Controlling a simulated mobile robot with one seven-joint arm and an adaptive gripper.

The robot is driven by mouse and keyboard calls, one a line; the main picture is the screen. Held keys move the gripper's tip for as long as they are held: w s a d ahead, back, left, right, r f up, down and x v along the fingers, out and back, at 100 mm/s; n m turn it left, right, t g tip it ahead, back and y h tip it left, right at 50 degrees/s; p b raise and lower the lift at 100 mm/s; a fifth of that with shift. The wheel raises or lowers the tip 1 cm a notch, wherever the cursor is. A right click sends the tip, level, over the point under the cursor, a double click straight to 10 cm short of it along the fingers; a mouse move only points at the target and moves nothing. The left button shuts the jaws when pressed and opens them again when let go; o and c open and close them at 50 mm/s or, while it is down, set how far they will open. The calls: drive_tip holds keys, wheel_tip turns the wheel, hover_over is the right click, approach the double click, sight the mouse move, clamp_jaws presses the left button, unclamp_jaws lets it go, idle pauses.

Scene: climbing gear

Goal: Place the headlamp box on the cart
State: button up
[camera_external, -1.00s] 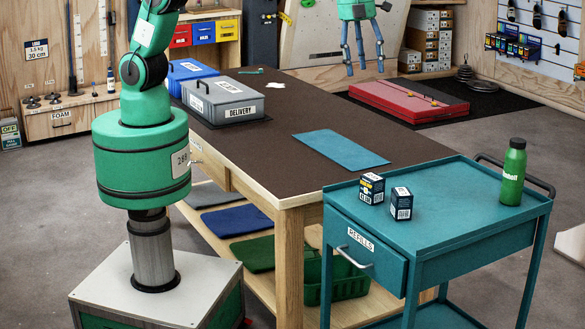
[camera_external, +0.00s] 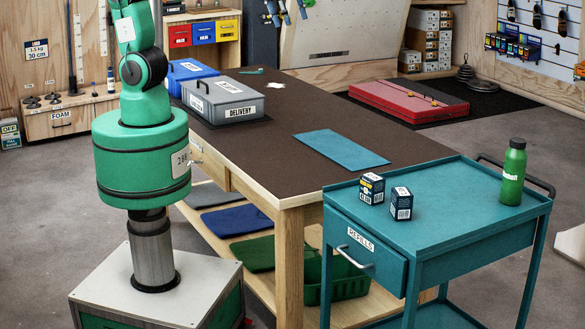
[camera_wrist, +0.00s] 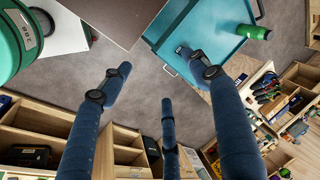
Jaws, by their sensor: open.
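I cannot tell which, if either, is the headlamp box. My gripper (camera_wrist: 155,72) has blue fingers, spread open with nothing between them. The wrist view shows part of the cart (camera_wrist: 215,35), but I cannot make out the boxes there.
A green bottle (camera_external: 513,172) stands at the cart's right end. The brown-topped table (camera_external: 255,148) beside the cart holds a grey DELIVERY case (camera_external: 222,100), a blue case (camera_external: 190,72) and a flat teal mat (camera_external: 340,149).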

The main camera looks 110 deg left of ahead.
drive_tip(key=s+a+f+n, duration=0.1)
drive_tip(key=s+n, duration=0.2)
drive_tip(key=s, duration=0.4)
drive_tip(key=s+a+f+n+t, duration=0.1)
drive_tip(key=s+a+f+n, duration=0.1)
drive_tip(key=s, duration=0.5)
drive_tip(key=s+a+f+n, duration=0.1)
drive_tip(key=s+f+n, duration=0.1)
drive_tip(key=s+n, duration=0.3)
drive_tip(key=shift+s+a+t, duration=0.35)
drive_tip(key=shift+s+t, duration=0.05)
drive_tip(key=shift+s, duration=0.65)
drive_tip(key=shift+f, duration=0.1)
wheel_tip(320, 180, down, 8)
drive_tip(key=b, duration=0.8)
drive_tip(key=shift+f, duration=0.1)
